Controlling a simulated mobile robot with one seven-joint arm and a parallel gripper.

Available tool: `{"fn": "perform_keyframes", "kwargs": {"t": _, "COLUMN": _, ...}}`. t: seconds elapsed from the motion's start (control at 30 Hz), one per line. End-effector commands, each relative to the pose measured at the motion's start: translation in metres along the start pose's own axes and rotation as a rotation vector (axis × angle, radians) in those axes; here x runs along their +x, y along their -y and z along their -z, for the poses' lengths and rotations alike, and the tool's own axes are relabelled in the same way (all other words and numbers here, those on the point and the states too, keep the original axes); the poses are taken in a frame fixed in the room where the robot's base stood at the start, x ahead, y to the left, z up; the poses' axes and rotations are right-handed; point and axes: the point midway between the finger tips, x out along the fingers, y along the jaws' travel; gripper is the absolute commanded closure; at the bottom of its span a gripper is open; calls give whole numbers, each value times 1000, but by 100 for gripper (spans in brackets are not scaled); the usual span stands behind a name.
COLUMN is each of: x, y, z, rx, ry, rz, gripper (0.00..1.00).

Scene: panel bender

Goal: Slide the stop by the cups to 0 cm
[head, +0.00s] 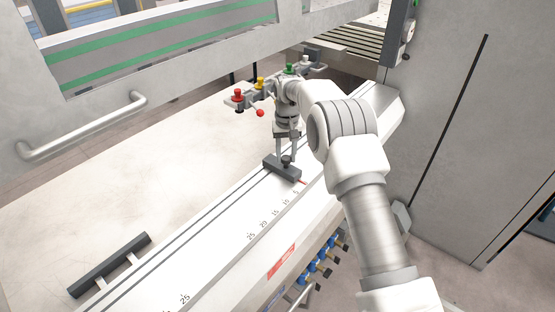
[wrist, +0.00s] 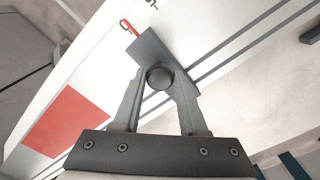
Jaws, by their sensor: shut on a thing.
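The stop, a dark grey block (head: 281,169) with a round knob (wrist: 160,77), sits across the grooved rail on the white table. My gripper (head: 287,160) is over it, fingers pointing down, shut on the knob. In the wrist view my gripper (wrist: 160,85) has one finger on each side of the knob, and the block (wrist: 150,46) lies under the fingertips. A red pointer (head: 303,181) sticks out from the block towards the scale (head: 276,212).
Several blue fittings (head: 315,268) hang below the table's front edge, near a red label (head: 282,262). Coloured buttons (head: 238,96) stand behind my gripper. A grey cabinet (head: 470,120) stands right.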

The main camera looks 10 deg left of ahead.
Motion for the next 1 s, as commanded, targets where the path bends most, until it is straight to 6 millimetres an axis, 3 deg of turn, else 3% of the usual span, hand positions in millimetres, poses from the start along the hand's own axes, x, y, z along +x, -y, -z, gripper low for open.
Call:
{"fn": "perform_keyframes", "kwargs": {"t": 0.47, "x": -2, "y": -8, "z": 9, "rx": -1, "ry": -9, "rz": -1, "gripper": 100}}
{"fn": "perform_keyframes", "kwargs": {"t": 0.5, "x": -2, "y": -8, "z": 9, "rx": 0, "ry": -10, "rz": -1, "gripper": 53}}
{"fn": "perform_keyframes", "kwargs": {"t": 0.63, "x": -1, "y": -8, "z": 8, "rx": 0, "ry": -7, "rz": -1, "gripper": 30}}
{"fn": "perform_keyframes", "kwargs": {"t": 1.0, "x": -4, "y": -7, "z": 7, "rx": -1, "ry": -3, "rz": 0, "gripper": 29}}
